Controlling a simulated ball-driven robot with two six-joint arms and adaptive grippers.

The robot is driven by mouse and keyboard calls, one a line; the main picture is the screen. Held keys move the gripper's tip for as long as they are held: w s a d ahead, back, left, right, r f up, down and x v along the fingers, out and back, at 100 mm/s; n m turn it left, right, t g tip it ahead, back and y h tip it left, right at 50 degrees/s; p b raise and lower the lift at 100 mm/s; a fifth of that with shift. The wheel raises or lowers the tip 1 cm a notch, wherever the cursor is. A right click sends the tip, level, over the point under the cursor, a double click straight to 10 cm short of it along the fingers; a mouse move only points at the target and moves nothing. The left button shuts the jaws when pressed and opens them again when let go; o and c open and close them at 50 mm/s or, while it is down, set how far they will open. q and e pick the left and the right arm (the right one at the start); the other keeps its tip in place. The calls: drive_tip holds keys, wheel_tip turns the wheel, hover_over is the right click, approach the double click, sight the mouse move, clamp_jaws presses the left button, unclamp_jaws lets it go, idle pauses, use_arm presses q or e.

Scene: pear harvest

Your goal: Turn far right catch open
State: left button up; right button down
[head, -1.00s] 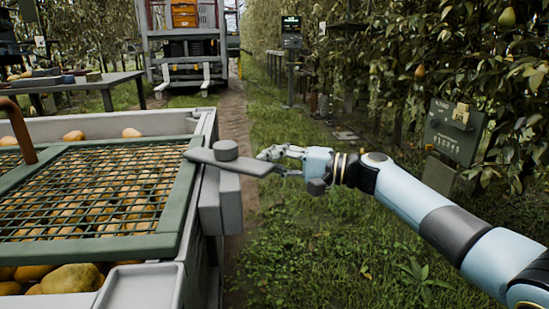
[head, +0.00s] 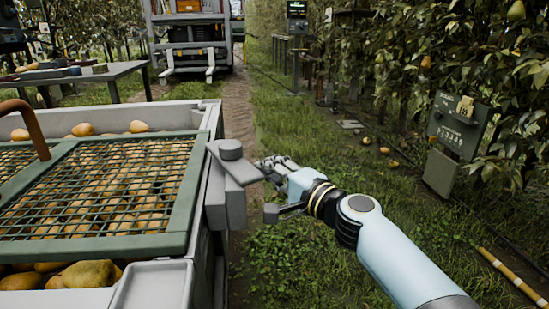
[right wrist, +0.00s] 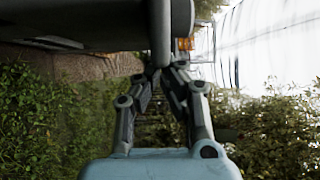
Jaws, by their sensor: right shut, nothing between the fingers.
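My left gripper is out of view.
The bin (head: 205,118) holds pears under the lid. A brown curved handle (head: 36,125) rises at the lid's left. A grey tray (head: 150,287) sits at the bin's near corner.

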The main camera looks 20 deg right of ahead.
sight(264, 179)
drive_tip(key=shift+s+a+m+h, duration=0.2)
drive_tip(key=shift+s+a+h, duration=0.1)
drive_tip(key=shift+s+a, duration=0.25)
drive_tip(key=shift+s+a+m+h, duration=0.2)
drive_tip(key=shift+s+a+h, duration=0.15)
drive_tip(key=shift+a, duration=0.4)
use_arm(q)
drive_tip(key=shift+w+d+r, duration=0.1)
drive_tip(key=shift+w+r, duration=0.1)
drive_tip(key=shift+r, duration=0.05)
